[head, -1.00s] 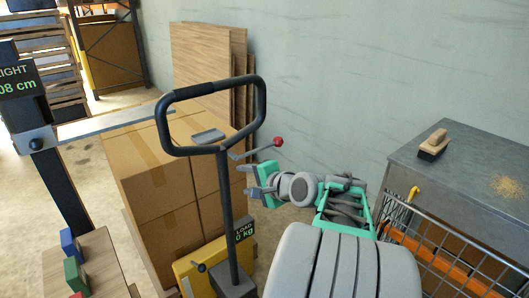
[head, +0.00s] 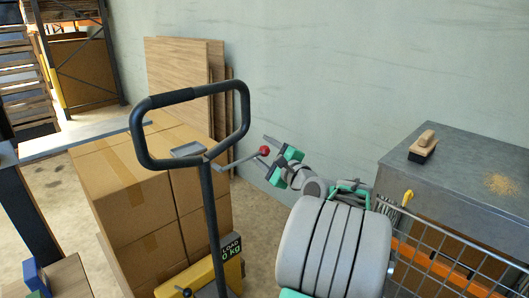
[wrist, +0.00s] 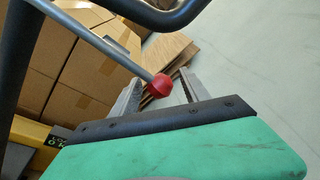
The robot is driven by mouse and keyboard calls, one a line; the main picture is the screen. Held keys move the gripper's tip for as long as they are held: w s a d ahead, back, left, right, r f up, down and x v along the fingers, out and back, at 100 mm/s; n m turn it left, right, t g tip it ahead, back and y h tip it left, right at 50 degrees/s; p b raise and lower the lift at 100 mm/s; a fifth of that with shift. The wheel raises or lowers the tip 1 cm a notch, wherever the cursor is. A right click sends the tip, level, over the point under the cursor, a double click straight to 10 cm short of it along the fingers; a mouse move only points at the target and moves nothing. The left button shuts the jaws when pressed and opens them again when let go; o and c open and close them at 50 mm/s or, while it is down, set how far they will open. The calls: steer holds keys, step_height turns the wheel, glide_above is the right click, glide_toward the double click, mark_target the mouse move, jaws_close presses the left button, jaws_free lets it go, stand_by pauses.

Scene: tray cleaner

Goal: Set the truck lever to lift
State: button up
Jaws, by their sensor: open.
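The truck lever is a thin grey rod (head: 236,161) with a red ball knob (head: 265,151), reaching right from the column under the black handle loop (head: 190,92). My gripper (head: 268,157) is just right of the knob in the head view, jaws apart. In the wrist view the red knob (wrist: 161,85) shows beyond the palm, in front of the gap between the two grey fingers (wrist: 163,95). The fingers are not closed on it. Whether a finger touches the knob I cannot tell. The truck's load display (head: 231,248) reads 0 kg.
Stacked cardboard boxes (head: 125,190) stand behind the truck, with wooden boards (head: 180,75) against the wall. A grey bench (head: 465,170) with a brush (head: 423,146) and a wire basket (head: 450,255) are at the right.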

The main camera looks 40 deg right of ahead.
steer(key=shift+c, duration=0.5)
jaws_close()
stand_by(0.8)
